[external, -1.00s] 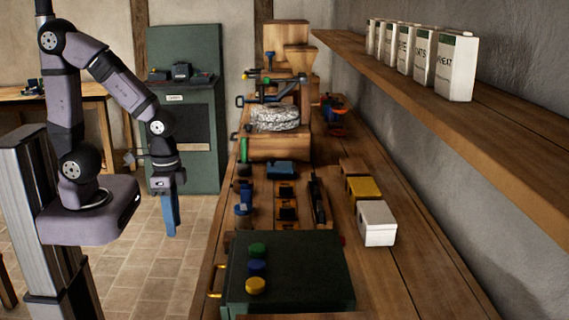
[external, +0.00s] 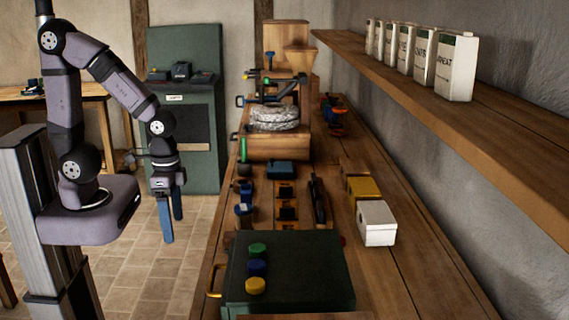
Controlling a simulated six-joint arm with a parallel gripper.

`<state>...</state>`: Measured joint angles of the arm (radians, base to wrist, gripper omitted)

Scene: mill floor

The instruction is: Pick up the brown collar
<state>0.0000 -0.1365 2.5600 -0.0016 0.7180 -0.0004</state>
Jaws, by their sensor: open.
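I cannot make out a brown collar for certain in the external view. Several small parts lie on the wooden bench (external: 395,270), too small to tell apart. My gripper (external: 172,228) hangs left of the bench, over the tiled floor. Its two blue fingers point down and stand apart, with nothing seen between them. The gripper is clear of the bench and touches nothing there.
A green box with coloured buttons (external: 310,265) stands at the near end of the bench. A white box (external: 377,224) and a yellow box (external: 364,186) stand to the right. A millstone (external: 275,117) is farther back. A shelf (external: 500,125) overhangs the right side.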

